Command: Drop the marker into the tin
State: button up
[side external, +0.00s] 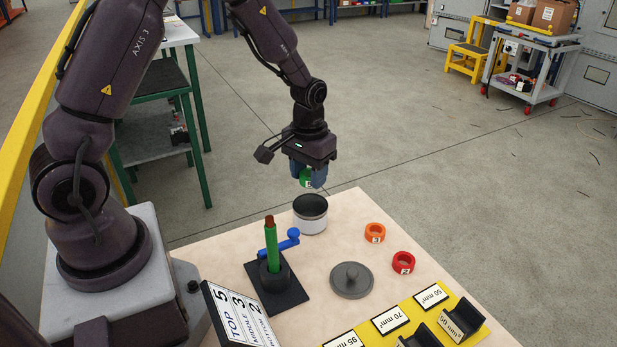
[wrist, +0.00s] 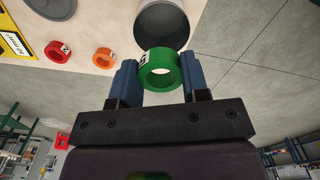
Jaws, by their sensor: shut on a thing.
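The marker is a green ring (side external: 306,177) with a white label. My gripper (side external: 309,181) is shut on it and holds it in the air above the tin (side external: 311,223). The tin is a pale cylinder with an open top and a dark inside, upright near the table's far edge. In the wrist view the green ring (wrist: 146,78) sits between the two blue fingers (wrist: 157,68), and the tin (wrist: 150,40) shows just beyond it. The ring is apart from the tin in the side view. The tin's floor is hidden.
An orange ring (side external: 375,233) and a red ring (side external: 403,262) lie right of the tin. A grey knobbed disc (side external: 351,280) lies in front. A numbered sign (side external: 238,318) and yellow label strip (side external: 470,337) are nearer.

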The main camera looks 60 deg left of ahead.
jog(key=shift+w+a, duration=0.1)
jog(key=shift+f, duration=2.65)
jog(key=o, duration=1)
jog(key=shift+r, duration=0.15)
jog(key=shift+r, duration=3.9)
